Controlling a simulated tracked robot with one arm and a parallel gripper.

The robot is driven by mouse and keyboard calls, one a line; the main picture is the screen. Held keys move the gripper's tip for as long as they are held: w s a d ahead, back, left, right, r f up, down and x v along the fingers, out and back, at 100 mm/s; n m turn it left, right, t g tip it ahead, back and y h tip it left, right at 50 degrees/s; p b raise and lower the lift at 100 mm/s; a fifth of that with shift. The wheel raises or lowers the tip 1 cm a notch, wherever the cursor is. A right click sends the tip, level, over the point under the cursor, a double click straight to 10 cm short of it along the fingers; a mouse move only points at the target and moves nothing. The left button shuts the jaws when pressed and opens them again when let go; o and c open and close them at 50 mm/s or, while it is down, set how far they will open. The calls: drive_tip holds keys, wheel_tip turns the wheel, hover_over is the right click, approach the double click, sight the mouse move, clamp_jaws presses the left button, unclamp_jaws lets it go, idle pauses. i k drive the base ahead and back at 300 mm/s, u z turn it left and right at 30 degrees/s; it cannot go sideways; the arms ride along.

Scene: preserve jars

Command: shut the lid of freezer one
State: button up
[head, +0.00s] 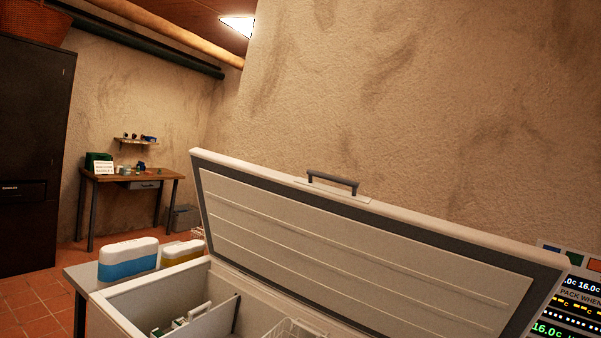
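A white chest freezer (126,312) stands at the lower middle of the head view. Its lid (350,245) is raised, with the ribbed inner face and dark seal turned toward me. A grey handle (332,182) sits at the lid's upper edge. No number shows on the freezer, so I cannot tell whether it is freezer one. Inside are a divider (208,322), a white wire basket (290,330) and some small packs, partly cut off by the frame's lower edge. My gripper is not in view.
A side table with a blue-and-white cool box (128,260) and a yellow one (183,252) stands left of the freezer. A display panel (575,300) is at the right edge. A wooden desk (130,180) and dark cabinet (35,150) are farther back. Tiled floor shows at left.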

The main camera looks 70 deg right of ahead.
sight(378, 269)
drive_tip(key=z, duration=0.35)
drive_tip(key=i, duration=1.15)
drive_tip(key=z, duration=1.25)
drive_tip(key=i, duration=0.8)
drive_tip(key=z, duration=0.5)
